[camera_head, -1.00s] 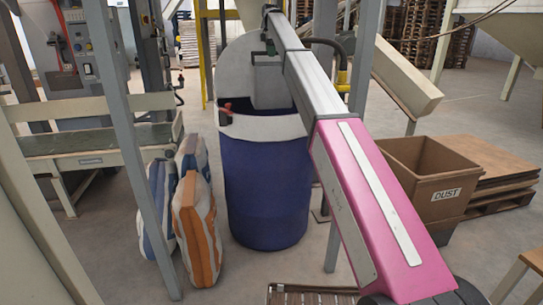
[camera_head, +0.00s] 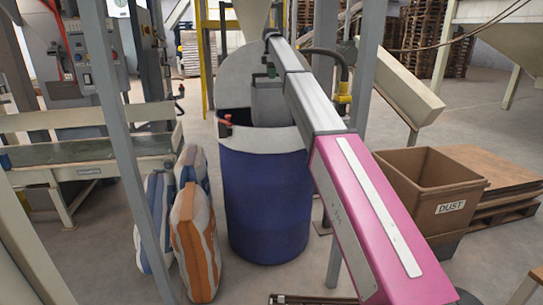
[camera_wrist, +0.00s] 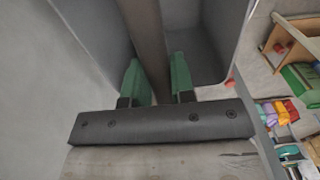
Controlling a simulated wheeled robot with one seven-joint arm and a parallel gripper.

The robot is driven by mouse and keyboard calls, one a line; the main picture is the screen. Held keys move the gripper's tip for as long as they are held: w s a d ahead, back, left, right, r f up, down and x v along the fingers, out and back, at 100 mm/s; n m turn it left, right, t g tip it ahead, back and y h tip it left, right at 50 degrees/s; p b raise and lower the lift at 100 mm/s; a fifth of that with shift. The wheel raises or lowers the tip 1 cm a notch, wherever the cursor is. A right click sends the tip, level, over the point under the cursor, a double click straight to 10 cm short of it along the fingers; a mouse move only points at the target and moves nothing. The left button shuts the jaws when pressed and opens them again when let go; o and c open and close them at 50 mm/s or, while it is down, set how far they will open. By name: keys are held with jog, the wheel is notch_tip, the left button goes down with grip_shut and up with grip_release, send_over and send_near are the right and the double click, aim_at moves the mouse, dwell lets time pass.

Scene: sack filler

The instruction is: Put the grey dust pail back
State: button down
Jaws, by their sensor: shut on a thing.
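My gripper (camera_wrist: 157,80) is shut on the grey dust pail (camera_head: 270,104). In the wrist view its two green fingertips clasp a grey-brown bar, and the pail's grey inner walls (camera_wrist: 212,45) show beyond. In the head view the pail hangs upright below the end of my arm, over the blue drum (camera_head: 265,205). The pail's lower part overlaps the drum's mouth and pale front lid half (camera_head: 262,140); I cannot tell whether it touches. Its right side is partly hidden by my arm.
Striped sacks (camera_head: 195,235) stand left of the drum, beside a grey post (camera_head: 126,150). A brown bin marked DUST (camera_head: 430,187) stands to the right, with stacked boards (camera_head: 495,172) behind it. A bench (camera_head: 85,160) is at the left. Bare floor shows behind the bin.

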notch_tip(320, 180, down, 27)
dwell(0.6)
jog(key=shift+r, duration=0.1)
jog(key=c, duration=1)
grip_release()
jog(key=shift+o, duration=0.2)
jog(key=r, duration=1)
jog(key=shift+w+a+r, duration=0.15)
jog(key=shift+w+r, duration=0.1)
